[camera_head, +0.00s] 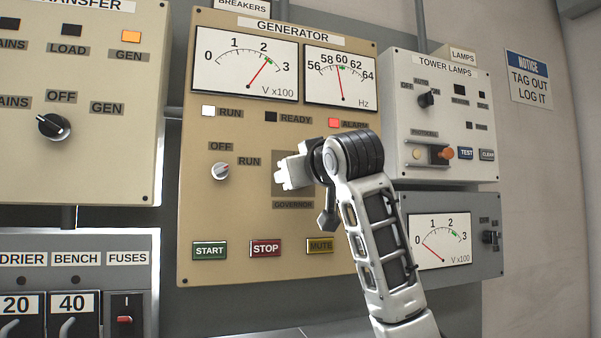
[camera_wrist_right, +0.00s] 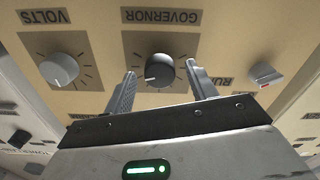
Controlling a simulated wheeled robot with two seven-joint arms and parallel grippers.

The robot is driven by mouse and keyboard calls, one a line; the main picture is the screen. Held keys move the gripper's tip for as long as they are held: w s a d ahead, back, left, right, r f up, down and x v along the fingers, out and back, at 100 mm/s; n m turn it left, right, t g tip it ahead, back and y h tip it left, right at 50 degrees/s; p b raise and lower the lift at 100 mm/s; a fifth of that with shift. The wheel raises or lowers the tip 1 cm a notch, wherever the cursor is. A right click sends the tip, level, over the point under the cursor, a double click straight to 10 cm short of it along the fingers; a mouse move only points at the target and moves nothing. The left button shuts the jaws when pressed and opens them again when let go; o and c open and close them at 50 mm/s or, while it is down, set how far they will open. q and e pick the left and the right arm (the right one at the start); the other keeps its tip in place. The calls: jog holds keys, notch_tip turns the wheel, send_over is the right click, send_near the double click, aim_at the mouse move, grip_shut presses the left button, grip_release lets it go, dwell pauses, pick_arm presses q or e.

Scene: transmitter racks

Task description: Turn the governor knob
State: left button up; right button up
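The governor knob (camera_wrist_right: 160,69) is a dark round knob with a white pointer line, on a darker plate with tick marks. In the right wrist view it sits between the fingers of my right gripper (camera_wrist_right: 160,76). The fingers are open, one on each side, with a visible gap to the knob. In the head view my right gripper (camera_head: 291,172) is at the governor plate (camera_head: 278,185) and hides the knob. The governor label (camera_head: 293,205) shows below. My left gripper is not in view.
The generator panel (camera_head: 228,271) has a RUN/OFF knob (camera_head: 220,171) left of governor. START (camera_head: 209,251), STOP (camera_head: 266,248) and MUTE (camera_head: 320,246) buttons are below. The volts knob (camera_wrist_right: 59,69) is beside governor in the wrist view. The Hz gauge (camera_head: 340,76) reads about 60; the alarm lamp (camera_head: 334,123) is red.

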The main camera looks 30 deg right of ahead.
pick_arm(q)
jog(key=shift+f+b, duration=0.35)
jog(key=shift+b, duration=0.45)
pick_arm(e)
jog(key=v, duration=1.6)
jog(key=shift+w+a, duration=0.1)
jog(key=shift+a, duration=0.05)
